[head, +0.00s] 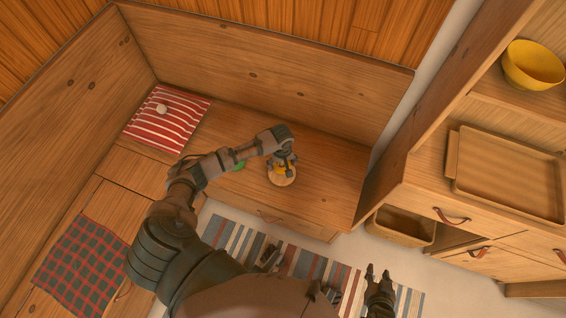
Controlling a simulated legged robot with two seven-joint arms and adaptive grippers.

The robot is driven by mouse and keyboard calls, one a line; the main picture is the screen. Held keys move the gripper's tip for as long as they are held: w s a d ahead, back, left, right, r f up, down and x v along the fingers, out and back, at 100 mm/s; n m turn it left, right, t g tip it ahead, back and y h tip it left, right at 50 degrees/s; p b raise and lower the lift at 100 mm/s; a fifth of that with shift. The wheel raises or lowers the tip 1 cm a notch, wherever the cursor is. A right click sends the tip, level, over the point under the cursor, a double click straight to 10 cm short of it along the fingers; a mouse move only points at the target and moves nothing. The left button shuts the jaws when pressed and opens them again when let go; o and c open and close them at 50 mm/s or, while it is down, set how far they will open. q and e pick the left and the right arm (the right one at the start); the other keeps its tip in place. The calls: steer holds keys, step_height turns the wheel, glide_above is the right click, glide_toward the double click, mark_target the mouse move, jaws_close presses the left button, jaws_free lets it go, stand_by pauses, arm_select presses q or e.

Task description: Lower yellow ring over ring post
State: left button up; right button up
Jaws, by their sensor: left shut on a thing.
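My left gripper (283,162) points down over the wooden bench top and is shut on the yellow ring (280,169). The ring is mostly hidden by the fingers. Right under it is a round pale wooden base (283,179), which looks like the foot of the ring post. The post itself is hidden, so I cannot tell whether the ring is around it or above it. A green ring (238,166) lies on the bench to the left, partly behind my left arm. My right gripper (377,272) is low over the floor, away from the bench, with its fingers apart and empty.
A red striped cushion (168,118) lies at the bench's left corner and a checked cloth (82,262) at lower left. On the right, a cabinet holds a tray (512,178) and a yellow bowl (533,66). The bench top (335,190) right of the post is clear.

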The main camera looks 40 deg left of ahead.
arm_select(q)
steer(key=shift+f+b, duration=0.6)
steer(key=shift+f, duration=0.05)
steer(key=shift+f+b, duration=0.35)
arm_select(e)
steer(key=w+a+r+t+y, duration=0.1)
steer(key=w+a+r+t, duration=0.1)
steer(key=w+r+t, duration=0.1)
steer(key=shift+w+r+t, duration=0.4)
steer(key=shift+w+t, duration=0.1)
steer(key=shift+w, duration=0.45)
arm_select(q)
steer(key=shift+f, duration=0.85)
steer(key=o, duration=1)
steer(key=shift+c, duration=0.2)
arm_select(e)
steer(key=shift+f, duration=0.15)
arm_select(q)
step_height(320, 180, up, 12)
steer(key=shift+f, duration=0.1)
